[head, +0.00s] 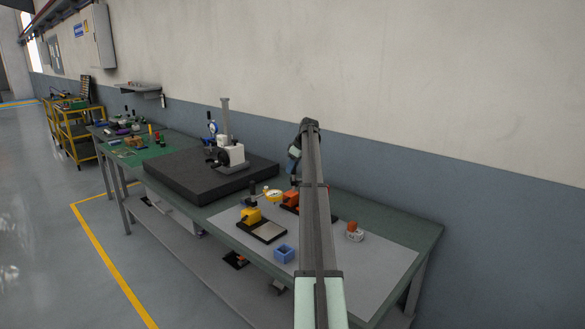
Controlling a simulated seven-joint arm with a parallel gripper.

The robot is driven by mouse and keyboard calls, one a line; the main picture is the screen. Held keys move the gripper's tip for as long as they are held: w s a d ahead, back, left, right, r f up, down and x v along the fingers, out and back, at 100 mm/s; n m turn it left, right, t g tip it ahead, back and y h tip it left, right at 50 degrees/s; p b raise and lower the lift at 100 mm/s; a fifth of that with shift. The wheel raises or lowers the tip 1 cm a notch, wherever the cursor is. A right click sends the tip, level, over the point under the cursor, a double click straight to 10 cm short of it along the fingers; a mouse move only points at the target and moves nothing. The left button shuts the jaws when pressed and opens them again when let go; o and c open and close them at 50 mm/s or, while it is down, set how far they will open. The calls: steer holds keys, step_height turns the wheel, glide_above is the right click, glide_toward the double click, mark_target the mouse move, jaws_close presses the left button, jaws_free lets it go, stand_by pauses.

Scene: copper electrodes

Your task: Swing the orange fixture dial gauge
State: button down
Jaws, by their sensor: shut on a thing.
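The orange fixture (291,198) sits on the light mat on the bench, partly hidden behind my arm. My gripper (294,181) points down just above it, small and dark in the head view. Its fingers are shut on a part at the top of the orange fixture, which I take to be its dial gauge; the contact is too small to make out. A round yellow-rimmed dial (273,196) shows just left of the orange block. I cannot tell which fixture it belongs to.
A yellow fixture (250,215) on a dark plate and a blue open box (284,253) stand left of my arm. An orange-topped part (354,230) stands right. A black surface plate (190,183) carries a gauge stand (228,150). The wall is close behind the bench.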

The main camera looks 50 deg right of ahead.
steer(key=n, duration=0.2)
steer(key=n+y, duration=0.1)
steer(key=n, duration=0.1)
steer(key=shift+g+y, duration=0.3)
steer(key=shift+s+a+n+g+y, duration=0.1)
steer(key=shift+n+g+y, duration=0.15)
steer(key=shift+n, duration=0.65)
steer(key=shift+a+n+g+y, duration=0.15)
steer(key=shift+n+g, duration=0.1)
steer(key=shift+n, duration=0.65)
steer(key=shift+d+n, duration=0.1)
steer(key=shift+n, duration=0.2)
steer(key=c, duration=0.9)
jaws_free()
steer(key=shift+c, duration=0.2)
steer(key=v, duration=1.4)
